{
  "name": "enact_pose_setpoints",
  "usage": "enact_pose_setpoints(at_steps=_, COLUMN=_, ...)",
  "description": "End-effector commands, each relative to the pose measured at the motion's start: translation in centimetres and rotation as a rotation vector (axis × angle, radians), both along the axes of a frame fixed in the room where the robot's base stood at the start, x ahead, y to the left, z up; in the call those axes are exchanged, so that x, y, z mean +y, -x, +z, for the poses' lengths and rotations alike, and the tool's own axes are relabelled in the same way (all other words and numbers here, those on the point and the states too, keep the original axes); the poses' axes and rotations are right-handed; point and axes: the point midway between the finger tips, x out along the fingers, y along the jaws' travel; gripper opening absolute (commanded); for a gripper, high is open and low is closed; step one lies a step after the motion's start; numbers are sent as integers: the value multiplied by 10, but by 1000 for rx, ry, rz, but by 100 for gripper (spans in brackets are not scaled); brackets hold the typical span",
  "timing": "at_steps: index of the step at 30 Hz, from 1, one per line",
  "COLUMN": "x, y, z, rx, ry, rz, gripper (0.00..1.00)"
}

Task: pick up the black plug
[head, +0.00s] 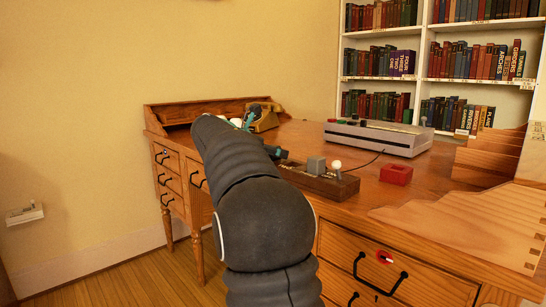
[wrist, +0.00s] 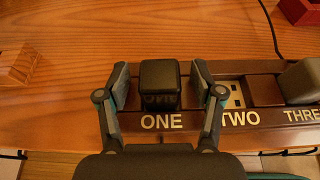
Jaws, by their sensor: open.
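The black plug (wrist: 160,86) sits upright on the dark wooden strip (wrist: 180,122) above the label ONE in the wrist view. My gripper (wrist: 161,75) is open, with one finger on each side of the plug. A narrow gap shows at the left finger; the right finger is closer, and I cannot tell whether it touches. In the head view my arm covers most of the strip's left end, and I cannot make out the plug clearly there. The strip's right end (head: 342,188) shows beside my arm.
A pale socket (wrist: 236,93) shows above TWO, and a grey plug (wrist: 302,80) stands above THREE. A wooden block (wrist: 14,62) lies to the left.

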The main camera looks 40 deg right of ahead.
Motion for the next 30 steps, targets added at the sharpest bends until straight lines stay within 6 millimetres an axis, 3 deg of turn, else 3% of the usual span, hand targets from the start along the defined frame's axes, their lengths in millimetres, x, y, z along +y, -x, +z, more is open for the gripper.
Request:
enact_pose_setpoints(at_steps=1, x=0, y=0, z=0, rx=0, ry=0, rz=0, gripper=64)
enact_pose_setpoints(at_steps=9, x=0, y=0, z=0, rx=0, ry=0, rz=0, gripper=0)
enact_pose_setpoints(at_steps=20, x=0, y=0, z=4, rx=-1, ry=0, rz=0, gripper=0)
enact_pose_setpoints(at_steps=26, x=0, y=0, z=24, rx=-2, ry=0, rz=0, gripper=0)
enact_pose_setpoints(at_steps=30, x=-1, y=1, z=48, rx=-3, ry=1, rz=-1, gripper=0)
